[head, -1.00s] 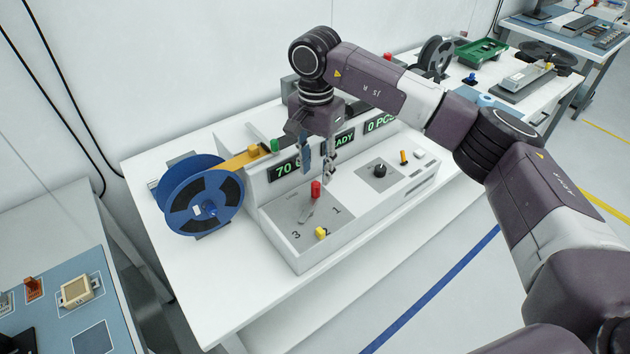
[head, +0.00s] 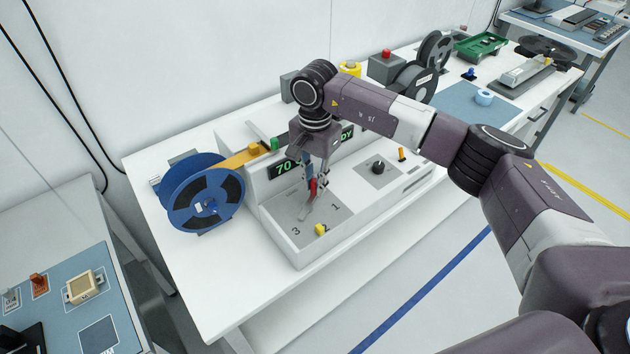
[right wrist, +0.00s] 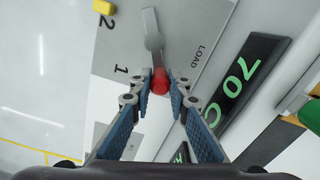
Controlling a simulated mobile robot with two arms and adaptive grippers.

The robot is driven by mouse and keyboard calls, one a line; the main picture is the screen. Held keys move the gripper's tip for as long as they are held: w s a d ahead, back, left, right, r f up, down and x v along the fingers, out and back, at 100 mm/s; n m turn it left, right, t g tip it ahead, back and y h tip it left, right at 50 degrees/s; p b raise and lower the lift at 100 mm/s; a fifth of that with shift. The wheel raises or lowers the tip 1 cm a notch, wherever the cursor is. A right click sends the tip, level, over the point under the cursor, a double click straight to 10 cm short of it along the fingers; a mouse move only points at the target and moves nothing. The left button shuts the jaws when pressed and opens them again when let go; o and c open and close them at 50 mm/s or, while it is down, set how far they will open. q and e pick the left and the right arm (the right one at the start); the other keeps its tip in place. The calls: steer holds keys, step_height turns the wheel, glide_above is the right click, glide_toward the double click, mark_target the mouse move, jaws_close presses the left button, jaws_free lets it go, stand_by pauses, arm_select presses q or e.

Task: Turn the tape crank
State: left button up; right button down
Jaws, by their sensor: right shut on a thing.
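The tape crank is a grey lever (head: 304,211) with a red knob (head: 313,187), on the grey panel of the white machine (head: 282,236). The panel is marked 1, 2, 3 and LOAD. My right gripper (head: 314,184) points down from above and is shut on the red knob. In the right wrist view the red knob (right wrist: 159,82) sits between the two fingertips, and the lever (right wrist: 152,32) runs up from it. A yellow block (head: 320,230) is by mark 2. My left gripper is not in view.
A blue tape reel (head: 202,195) stands at the machine's left, with orange tape (head: 240,158) running into it. A black dial (head: 378,167) and an orange switch (head: 401,154) are to the right. The white table front (head: 225,290) is clear.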

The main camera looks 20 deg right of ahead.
stand_by(0.3)
steer(key=shift+s+d+f+m+b, duration=0.1)
steer(key=shift+s+d+m+b, duration=0.1)
steer(key=shift+m+b, duration=0.45)
steer(key=shift+s+d+f+m+b, duration=0.1)
steer(key=shift+d+m+b, duration=0.1)
steer(key=shift+m+b, duration=0.4)
steer(key=m+b, duration=0.1)
steer(key=s+m+b, duration=0.1)
steer(key=shift+d+m, duration=0.25)
steer(key=shift+m, duration=0.1)
steer(key=m+b, duration=0.1)
steer(key=s+m+b, duration=0.1)
steer(key=m, duration=0.1)
steer(key=shift+s+d+r, duration=0.1)
steer(key=shift+d, duration=0.05)
steer(key=shift+s+r+m+b, duration=0.1)
steer(key=shift+s+m+b, duration=0.3)
steer(key=shift+m, duration=0.5)
steer(key=shift+s+m+b, duration=0.2)
steer(key=shift+m+b, duration=0.35)
steer(key=shift+m, duration=0.35)
steer(key=c, duration=1.8)
jaws_free()
